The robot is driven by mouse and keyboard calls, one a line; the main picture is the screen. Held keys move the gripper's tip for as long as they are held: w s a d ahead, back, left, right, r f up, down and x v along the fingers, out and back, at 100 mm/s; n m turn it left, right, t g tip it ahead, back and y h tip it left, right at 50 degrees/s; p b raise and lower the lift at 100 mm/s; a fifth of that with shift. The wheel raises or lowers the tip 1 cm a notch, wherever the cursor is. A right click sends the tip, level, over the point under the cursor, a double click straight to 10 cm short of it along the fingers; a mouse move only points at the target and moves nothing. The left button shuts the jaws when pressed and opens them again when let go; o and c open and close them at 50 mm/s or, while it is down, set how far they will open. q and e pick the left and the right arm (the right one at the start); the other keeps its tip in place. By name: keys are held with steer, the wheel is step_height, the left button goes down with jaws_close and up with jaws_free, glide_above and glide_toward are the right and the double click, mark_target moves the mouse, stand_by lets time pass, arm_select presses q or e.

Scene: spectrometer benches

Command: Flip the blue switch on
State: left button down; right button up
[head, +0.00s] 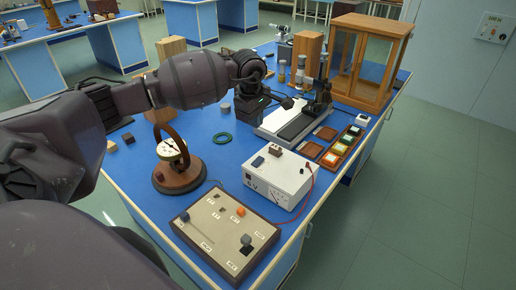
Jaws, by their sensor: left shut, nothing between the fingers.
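A beige control panel (212,250) lies near the front edge of the blue bench. It carries a small dark blue switch (184,216) at its left corner, an orange knob (240,211) and a dark grey lever (246,240) at its right. The tilt of the blue switch is too small to tell. A white box marked 6V (285,185) stands behind the panel, with a small dark blue piece (258,161) on top. My left gripper (287,102) is shut and empty, above the bench beyond the white box, apart from the panel. My right gripper is out of view.
A black-and-white instrument (290,125), coloured trays (340,150) and a glass-sided wooden cabinet (372,50) fill the right and back.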

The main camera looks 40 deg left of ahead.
arm_select(q)
steer(key=shift+f, duration=0.1)
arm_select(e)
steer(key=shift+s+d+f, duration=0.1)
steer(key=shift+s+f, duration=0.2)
arm_select(q)
steer(key=shift+f, duration=0.1)
glide_toward(260, 158)
steer(key=f, duration=0.6)
steer(key=shift+w+d+p, duration=0.2)
steer(key=shift+w+p, duration=0.15)
steer(key=shift+p, duration=0.05)
steer(key=shift+w+f, duration=0.1)
steer(key=shift+f, duration=0.6)
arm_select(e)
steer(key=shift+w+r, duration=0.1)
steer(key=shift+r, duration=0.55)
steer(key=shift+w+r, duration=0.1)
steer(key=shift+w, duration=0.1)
